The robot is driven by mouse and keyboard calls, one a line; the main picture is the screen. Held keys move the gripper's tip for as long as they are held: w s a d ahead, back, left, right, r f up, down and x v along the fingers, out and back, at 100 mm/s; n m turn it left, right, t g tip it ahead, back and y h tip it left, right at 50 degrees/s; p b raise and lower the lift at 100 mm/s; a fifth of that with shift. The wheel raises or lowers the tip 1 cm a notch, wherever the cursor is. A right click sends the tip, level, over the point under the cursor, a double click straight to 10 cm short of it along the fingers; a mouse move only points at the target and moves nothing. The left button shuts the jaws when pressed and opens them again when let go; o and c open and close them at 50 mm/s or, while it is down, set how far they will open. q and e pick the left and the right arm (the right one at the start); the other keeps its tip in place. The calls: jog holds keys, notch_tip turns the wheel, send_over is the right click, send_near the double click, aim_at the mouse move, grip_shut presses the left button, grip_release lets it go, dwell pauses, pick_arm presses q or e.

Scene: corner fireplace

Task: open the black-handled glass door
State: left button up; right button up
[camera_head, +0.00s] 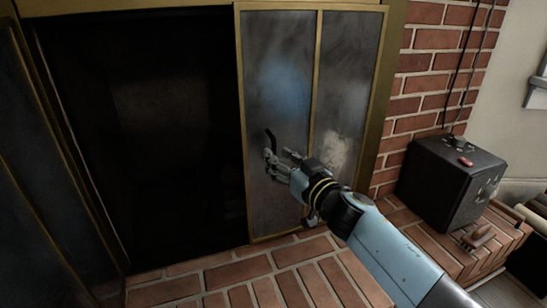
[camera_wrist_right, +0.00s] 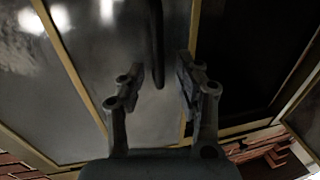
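The glass door (camera_head: 282,75) has two tall smoky panes in a brass frame and covers the right side of the fireplace opening. Its slim black handle (camera_head: 269,139) stands near the door's left edge. My right gripper (camera_head: 278,158) is at the lower part of the handle. In the right wrist view, the handle (camera_wrist_right: 157,40) hangs down between the fingers of my right gripper (camera_wrist_right: 160,75), which are open with gaps on both sides. Contact with the handle cannot be made out. My left gripper is not in view.
The dark fireplace opening (camera_head: 150,120) lies left of the door. Another brass-framed glass panel (camera_head: 40,170) stands at the far left. A black box with a red switch (camera_head: 452,180) sits on the brick ledge at right. Brick hearth (camera_head: 250,285) runs below.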

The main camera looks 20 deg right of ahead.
jog(key=shift+b+x, duration=0.3)
jog(key=shift+x, duration=1.3)
jog(key=shift+c, duration=0.4)
grip_shut()
